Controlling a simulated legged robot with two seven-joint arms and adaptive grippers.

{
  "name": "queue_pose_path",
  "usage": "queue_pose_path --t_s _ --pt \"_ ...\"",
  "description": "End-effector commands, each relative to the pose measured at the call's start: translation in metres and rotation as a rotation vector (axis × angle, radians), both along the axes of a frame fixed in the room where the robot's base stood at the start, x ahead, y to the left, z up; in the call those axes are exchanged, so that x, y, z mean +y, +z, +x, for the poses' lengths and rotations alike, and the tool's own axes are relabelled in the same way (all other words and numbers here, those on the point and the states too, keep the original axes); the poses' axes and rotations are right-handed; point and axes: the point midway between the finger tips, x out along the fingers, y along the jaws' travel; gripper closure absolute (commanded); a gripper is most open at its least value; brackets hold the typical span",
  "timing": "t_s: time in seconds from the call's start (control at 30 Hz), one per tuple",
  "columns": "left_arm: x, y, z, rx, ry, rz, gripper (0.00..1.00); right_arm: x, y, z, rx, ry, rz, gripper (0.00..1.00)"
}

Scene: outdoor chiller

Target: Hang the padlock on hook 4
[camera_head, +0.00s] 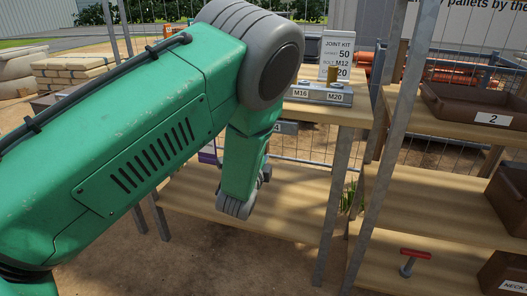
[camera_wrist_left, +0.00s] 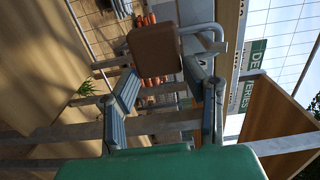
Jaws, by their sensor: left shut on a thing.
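The padlock (camera_wrist_left: 153,50) shows in the left wrist view as a brown rounded body with a grey curved shackle (camera_wrist_left: 205,32) pointing right. My left gripper (camera_wrist_left: 167,78) is shut on the padlock, with its body at the fingertips. In the head view my green arm reaches in from the left, and the gripper and padlock are hidden behind it. A label reading 4 (camera_head: 286,127) shows partly beside the arm, below the upper shelf. Its hook cannot be made out. My right gripper is in neither view.
A grey block marked M16 and M20 (camera_head: 320,94) sits on the upper shelf by a joint kit sign (camera_head: 337,54). Shelf posts (camera_head: 338,190) stand right of my arm. A brown bin marked 2 (camera_head: 475,106) and a red-handled tool (camera_head: 414,255) are further right.

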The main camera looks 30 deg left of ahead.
Motion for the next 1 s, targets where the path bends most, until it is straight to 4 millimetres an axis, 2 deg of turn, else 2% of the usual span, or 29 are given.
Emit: queue_pose_path --t_s 0.2,0.23,0.3,0.53,0.6,1.0 --pt "0.0 -0.0003 0.0001 -0.002 0.0 0.001 1.0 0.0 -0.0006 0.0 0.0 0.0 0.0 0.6" --pt "0.0 -0.0003 0.0001 -0.002 0.0 0.001 0.57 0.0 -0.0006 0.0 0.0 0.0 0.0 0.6" --pt "0.0001 -0.0004 0.0001 -0.002 0.0 0.001 0.37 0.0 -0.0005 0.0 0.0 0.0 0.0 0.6" --pt "0.0001 -0.0007 0.0001 -0.001 0.0 0.0 0.37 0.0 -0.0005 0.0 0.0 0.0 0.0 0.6" --pt "0.0001 -0.0012 -0.0001 0.0 0.0 0.0 0.16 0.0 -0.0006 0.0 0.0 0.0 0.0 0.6" --pt "0.0 -0.0039 0.0 0.0 0.0 0.001 0.16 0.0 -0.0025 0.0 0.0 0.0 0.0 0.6"
